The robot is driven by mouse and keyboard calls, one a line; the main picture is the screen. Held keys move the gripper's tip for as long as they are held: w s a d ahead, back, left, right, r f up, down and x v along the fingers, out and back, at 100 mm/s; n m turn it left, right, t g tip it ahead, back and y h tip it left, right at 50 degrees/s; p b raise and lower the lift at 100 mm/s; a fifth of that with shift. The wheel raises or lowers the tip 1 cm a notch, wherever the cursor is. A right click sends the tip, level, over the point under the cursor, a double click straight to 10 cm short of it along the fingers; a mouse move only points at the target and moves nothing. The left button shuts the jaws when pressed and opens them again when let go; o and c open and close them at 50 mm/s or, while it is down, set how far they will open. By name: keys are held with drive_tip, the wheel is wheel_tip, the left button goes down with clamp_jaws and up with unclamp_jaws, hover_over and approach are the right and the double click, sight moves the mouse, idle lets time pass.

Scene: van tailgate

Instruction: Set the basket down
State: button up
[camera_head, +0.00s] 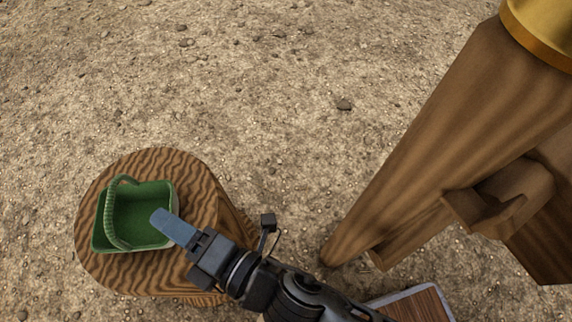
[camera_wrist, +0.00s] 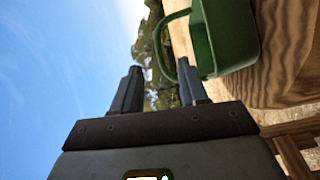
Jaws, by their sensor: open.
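The green basket (camera_head: 148,203) stands upright on the round wooden stump-like top (camera_head: 205,262) at the lower left of the head view, with its handle raised. My gripper (camera_head: 165,222) is at the basket's right side, its finger over the near right rim in that view. In the wrist view the basket (camera_wrist: 228,38) is at the upper right, and its handle loops out toward the right finger. My gripper (camera_wrist: 162,88) is open there, with a gap between its fingers and nothing held. Whether a finger touches the basket, I cannot tell.
A large wooden structure (camera_head: 425,140) with a gold-coloured piece (camera_head: 540,30) on top stands at the right. A wooden board with a grey edge (camera_head: 415,303) shows at the bottom. Bare gravelly ground (camera_head: 290,90) lies open behind and between them.

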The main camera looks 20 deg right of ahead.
drive_tip(key=s+d+f+m+t+h, duration=0.1)
drive_tip(key=s+d+m+h, duration=0.4)
drive_tip(key=d, duration=0.6)
drive_tip(key=s+d+m+t+h, duration=0.1)
drive_tip(key=s+d+m, duration=0.1)
drive_tip(key=d+m, duration=0.7)
drive_tip(key=s+d+r+m+h, duration=0.6)
drive_tip(key=s+d+r+m, duration=0.1)
drive_tip(key=s+d+m, duration=0.5)
drive_tip(key=shift+d+r, duration=0.2)
drive_tip(key=shift+d, duration=0.4)
drive_tip(key=shift+s, duration=0.15)
